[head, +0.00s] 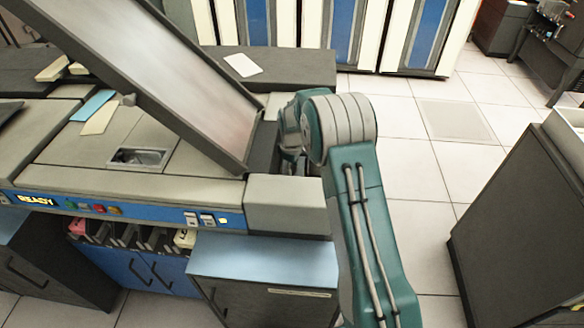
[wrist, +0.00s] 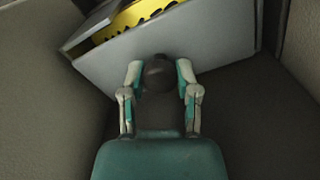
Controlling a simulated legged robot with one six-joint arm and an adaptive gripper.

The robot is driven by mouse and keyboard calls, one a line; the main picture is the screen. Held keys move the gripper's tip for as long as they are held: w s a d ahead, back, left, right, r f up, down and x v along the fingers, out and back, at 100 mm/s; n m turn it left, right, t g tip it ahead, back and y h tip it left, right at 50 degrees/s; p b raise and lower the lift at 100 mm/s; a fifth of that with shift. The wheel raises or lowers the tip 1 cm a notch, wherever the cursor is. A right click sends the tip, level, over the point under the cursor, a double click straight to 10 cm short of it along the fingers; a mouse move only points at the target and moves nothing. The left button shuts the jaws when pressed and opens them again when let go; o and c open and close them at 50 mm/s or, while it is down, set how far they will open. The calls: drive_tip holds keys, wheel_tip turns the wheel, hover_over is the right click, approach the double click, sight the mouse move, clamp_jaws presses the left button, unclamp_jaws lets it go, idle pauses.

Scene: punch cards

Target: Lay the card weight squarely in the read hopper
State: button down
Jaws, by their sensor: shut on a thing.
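The card weight (wrist: 222,38) is a grey block with a dark round knob (wrist: 159,78) and a yellow label with black marks. My gripper (wrist: 160,76) is shut on the knob, one finger on each side. The weight looks turned at an angle to the walls around it in the wrist view. Dark floor (wrist: 245,125) shows beside it, and I cannot tell whether the weight touches it. In the head view my gripper (head: 291,158) is down at the right end of the machine, where the read hopper (head: 262,148) shows as a dark recess. The weight is hidden there.
A large tilted panel (head: 185,75) rises just left of my gripper. Grey walls stand close at the left (wrist: 35,90) and right (wrist: 303,45) in the wrist view. The machine's front (head: 130,212) has a lit READY sign. Open tiled floor (head: 440,180) lies to the right.

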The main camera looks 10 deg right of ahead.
drive_tip(key=shift+f, duration=2.85)
drive_tip(key=shift+c, duration=1.3)
unclamp_jaws()
wheel_tip(320, 180, up, 12)
drive_tip(key=shift+f, duration=0.1)
